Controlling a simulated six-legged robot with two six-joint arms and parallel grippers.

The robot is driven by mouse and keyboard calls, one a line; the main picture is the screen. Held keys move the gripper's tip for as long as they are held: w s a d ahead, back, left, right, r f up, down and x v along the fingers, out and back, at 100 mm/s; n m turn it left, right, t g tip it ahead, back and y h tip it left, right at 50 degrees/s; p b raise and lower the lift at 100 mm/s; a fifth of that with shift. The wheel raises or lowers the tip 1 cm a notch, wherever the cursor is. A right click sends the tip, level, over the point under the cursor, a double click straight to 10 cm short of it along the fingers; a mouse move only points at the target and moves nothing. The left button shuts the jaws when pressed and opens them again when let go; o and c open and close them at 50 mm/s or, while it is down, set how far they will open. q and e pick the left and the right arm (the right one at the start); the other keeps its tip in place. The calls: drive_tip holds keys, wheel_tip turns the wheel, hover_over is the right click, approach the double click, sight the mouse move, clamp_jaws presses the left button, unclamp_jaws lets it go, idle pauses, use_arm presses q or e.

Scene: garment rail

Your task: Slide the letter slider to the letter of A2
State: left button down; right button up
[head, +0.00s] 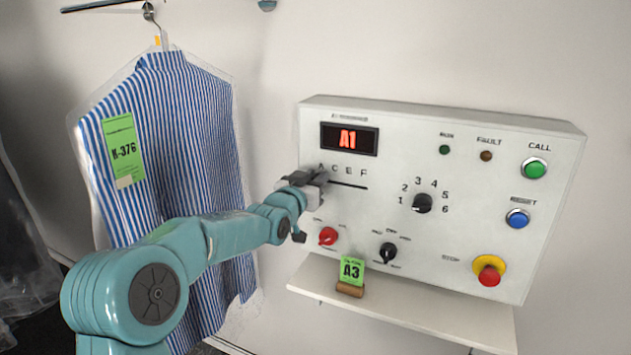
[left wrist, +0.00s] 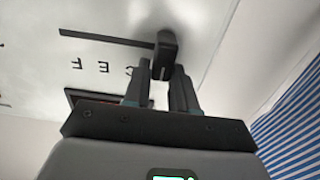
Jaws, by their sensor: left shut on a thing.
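The white control panel (head: 465,165) has a red display (head: 349,139) reading A1. Below it are the letters A, C, E, F and a dark slider slot (head: 348,185). My left gripper (head: 320,178) is at the left end of the slot, by the A, and covers the slider knob in the head view. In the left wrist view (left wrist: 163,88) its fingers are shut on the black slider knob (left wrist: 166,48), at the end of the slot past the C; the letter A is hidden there. My right gripper is not in view.
A number dial (head: 422,203), a red knob (head: 328,236), a black knob (head: 387,252) and push buttons are on the panel. A shelf (head: 430,315) below holds a green A3 tag (head: 352,270). A bagged striped shirt (head: 180,130) hangs at left.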

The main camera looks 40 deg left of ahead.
use_arm(q)
drive_tip(key=c, duration=1.3)
unclamp_jaws()
drive_tip(key=shift+a+r, duration=0.1)
drive_tip(key=shift+a, duration=0.1)
drive_tip(key=shift+c, duration=0.2)
drive_tip(key=o, duration=0.3)
drive_tip(key=shift+a, duration=0.1)
drive_tip(key=shift+o, duration=0.2)
drive_tip(key=shift+w+a+f, duration=0.15)
drive_tip(key=shift+a+f, duration=0.05)
drive_tip(key=shift+f, duration=0.05)
drive_tip(key=d+b+v, duration=0.1)
drive_tip(key=b+v, duration=0.4)
drive_tip(key=v, duration=1.1)
drive_tip(key=shift+s+b, duration=0.25)
drive_tip(key=shift+b, duration=0.1)
drive_tip(key=shift+r, duration=0.15)
drive_tip(key=shift+d, duration=0.1)
